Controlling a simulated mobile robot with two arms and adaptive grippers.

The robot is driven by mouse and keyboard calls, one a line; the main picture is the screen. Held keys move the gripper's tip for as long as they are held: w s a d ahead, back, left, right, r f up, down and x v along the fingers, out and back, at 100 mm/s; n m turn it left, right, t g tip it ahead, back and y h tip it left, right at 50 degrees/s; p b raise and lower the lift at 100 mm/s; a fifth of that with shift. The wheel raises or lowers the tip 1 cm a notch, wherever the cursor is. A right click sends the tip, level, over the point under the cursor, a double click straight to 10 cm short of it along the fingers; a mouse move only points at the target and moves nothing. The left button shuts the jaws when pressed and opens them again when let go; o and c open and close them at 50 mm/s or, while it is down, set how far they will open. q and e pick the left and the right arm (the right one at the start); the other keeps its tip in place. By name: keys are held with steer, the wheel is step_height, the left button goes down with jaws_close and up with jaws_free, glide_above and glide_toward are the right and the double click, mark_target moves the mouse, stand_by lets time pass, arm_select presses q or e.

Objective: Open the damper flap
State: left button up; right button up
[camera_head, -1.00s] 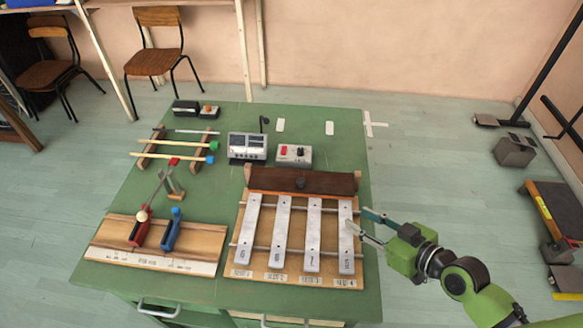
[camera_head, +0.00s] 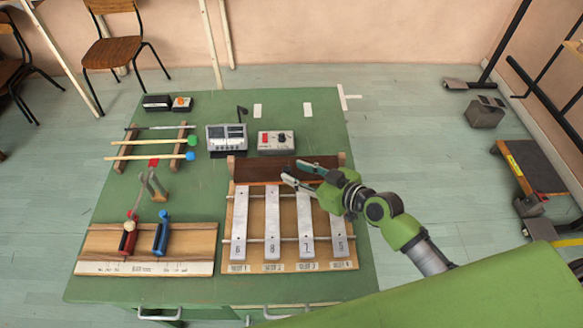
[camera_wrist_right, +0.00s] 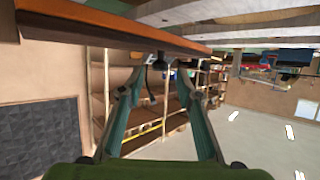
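The damper flap (camera_head: 258,168) is a dark brown board lying along the back end of a chime board (camera_head: 228,215) with several metal bars. In the earlier head view a dark knob shows on the flap; in the head view now my right gripper covers that spot. My right gripper (camera_head: 292,171) reaches in from the right over the flap's middle. In the right wrist view its two fingers (camera_wrist_right: 159,68) are spread, with a dark knob (camera_wrist_right: 160,62) between or just beyond the tips; contact cannot be told. My left gripper is not in view.
A grey meter box (camera_head: 226,138) and a box with a red button (camera_head: 277,142) stand close behind the flap. Mallets (camera_head: 150,157) on a rack lie at the left. A wooden stand (camera_head: 200,235) with red and blue handles is at front left. Green table shows between them.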

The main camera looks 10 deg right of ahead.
mark_target(287, 167)
steer(key=shift+x, duration=0.95)
steer(key=shift+w+a+f, duration=0.15)
steer(key=shift+w, duration=0.1)
steer(key=shift+c, duration=0.3)
jaws_close()
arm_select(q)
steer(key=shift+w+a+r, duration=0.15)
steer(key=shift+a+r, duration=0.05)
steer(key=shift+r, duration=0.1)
